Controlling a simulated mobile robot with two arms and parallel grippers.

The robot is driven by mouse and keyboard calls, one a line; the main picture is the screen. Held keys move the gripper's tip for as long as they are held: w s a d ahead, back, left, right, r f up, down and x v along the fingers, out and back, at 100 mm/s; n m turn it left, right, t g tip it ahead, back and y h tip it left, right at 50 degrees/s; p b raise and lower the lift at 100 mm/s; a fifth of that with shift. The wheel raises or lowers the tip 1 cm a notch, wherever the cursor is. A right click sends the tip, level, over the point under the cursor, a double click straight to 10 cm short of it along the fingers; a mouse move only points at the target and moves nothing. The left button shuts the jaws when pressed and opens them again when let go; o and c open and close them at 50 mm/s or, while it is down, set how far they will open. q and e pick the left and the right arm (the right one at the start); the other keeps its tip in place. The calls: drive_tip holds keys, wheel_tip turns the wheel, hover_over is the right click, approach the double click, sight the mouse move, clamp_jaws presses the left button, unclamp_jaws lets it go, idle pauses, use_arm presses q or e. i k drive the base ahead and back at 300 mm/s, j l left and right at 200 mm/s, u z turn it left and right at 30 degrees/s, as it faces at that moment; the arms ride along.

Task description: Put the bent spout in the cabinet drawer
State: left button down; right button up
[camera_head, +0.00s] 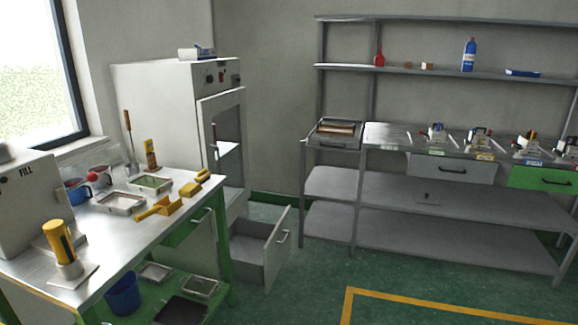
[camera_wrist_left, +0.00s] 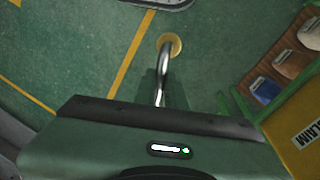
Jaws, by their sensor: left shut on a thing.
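The bent spout (camera_wrist_left: 163,75) is a curved chrome tube with a brass-coloured round end, in the left wrist view. My left gripper (camera_wrist_left: 160,106) is shut on its lower end, and the spout sticks out over the green floor. Neither the spout in hand nor my grippers show in the head view. The cabinet drawer (camera_head: 282,247) is pulled open at the bottom of the pale cabinet (camera_head: 160,105) in the head view. The visible part of its inside looks empty. My right gripper is in neither view.
A metal workbench (camera_head: 95,240) with moulds and yellow tools stands left of the drawer. A grey shelf rack (camera_head: 430,180) stands at the right. Green floor (camera_head: 310,285) is clear before the drawer. In the wrist view, a yellow box (camera_wrist_left: 295,135) is close at the right.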

sight(254, 261)
drive_tip(key=i+l+z, duration=0.3)
drive_tip(key=i, duration=0.65)
drive_tip(key=i+z, duration=0.3)
drive_tip(key=i, duration=0.6)
drive_tip(key=i+u, duration=0.25)
drive_tip(key=i, duration=0.2)
drive_tip(key=i+l+u, duration=0.3)
drive_tip(key=i, duration=0.2)
drive_tip(key=i+l+u, duration=0.25)
drive_tip(key=i, duration=0.2)
drive_tip(key=i+l+u, duration=0.3)
drive_tip(key=i, duration=0.15)
drive_tip(key=i+l+u, duration=0.65)
drive_tip(key=l, duration=0.15)
